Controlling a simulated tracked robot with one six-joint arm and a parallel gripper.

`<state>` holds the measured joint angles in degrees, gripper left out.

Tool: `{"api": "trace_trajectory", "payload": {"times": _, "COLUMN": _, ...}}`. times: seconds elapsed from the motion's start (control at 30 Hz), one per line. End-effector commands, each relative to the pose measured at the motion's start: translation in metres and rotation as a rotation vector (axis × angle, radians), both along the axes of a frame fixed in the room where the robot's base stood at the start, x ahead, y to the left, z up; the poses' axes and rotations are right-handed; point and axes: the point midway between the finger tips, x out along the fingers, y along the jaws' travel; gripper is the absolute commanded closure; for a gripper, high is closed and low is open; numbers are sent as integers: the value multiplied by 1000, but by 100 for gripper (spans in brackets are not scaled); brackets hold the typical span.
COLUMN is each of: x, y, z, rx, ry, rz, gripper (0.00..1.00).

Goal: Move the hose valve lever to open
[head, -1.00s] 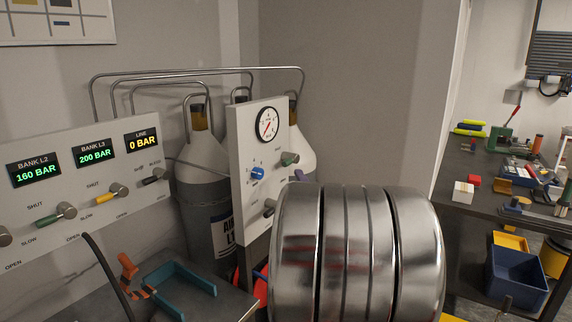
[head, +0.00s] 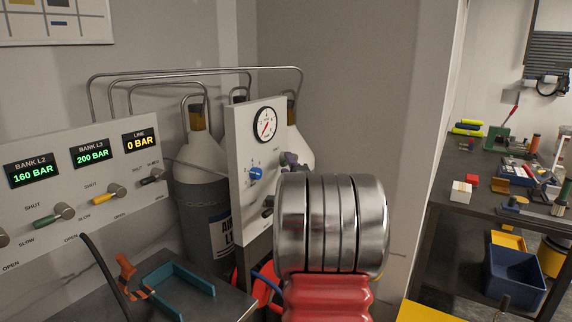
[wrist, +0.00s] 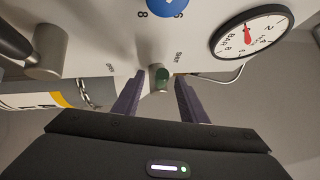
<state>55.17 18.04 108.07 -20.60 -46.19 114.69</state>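A green lever (wrist: 162,78) sits on the small upright panel (head: 240,150) beside the gauge. I take it for the hose valve lever, though no name label is legible. Two small blurred labels flank it in the wrist view. I cannot tell its exact setting. My gripper (wrist: 158,92) is open, with one dark purple finger on each side of the green lever. I cannot tell whether either finger touches it. In the head view the fingertips (head: 292,160) show at the panel and hide most of the lever, with my large metal arm link in front.
A pressure gauge (head: 265,124), a blue knob (head: 256,173) and a lower grey valve (wrist: 48,52) are on the same panel. Gas cylinders (head: 200,165) stand behind it. A display panel (head: 60,185) with several levers is at left. A cluttered bench (head: 480,205) stands right.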

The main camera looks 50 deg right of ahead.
Motion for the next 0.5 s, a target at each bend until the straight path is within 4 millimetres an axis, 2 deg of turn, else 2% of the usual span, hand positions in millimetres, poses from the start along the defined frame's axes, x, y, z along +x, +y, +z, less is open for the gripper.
{"api": "trace_trajectory", "payload": {"times": 0.2, "x": 16, "y": -12, "z": 3, "rx": 0, "ry": 0, "rz": 1, "gripper": 61}}
{"api": "trace_trajectory", "payload": {"times": 0.5, "x": 19, "y": -15, "z": 3, "rx": 0, "ry": 0, "rz": 1, "gripper": 61}}
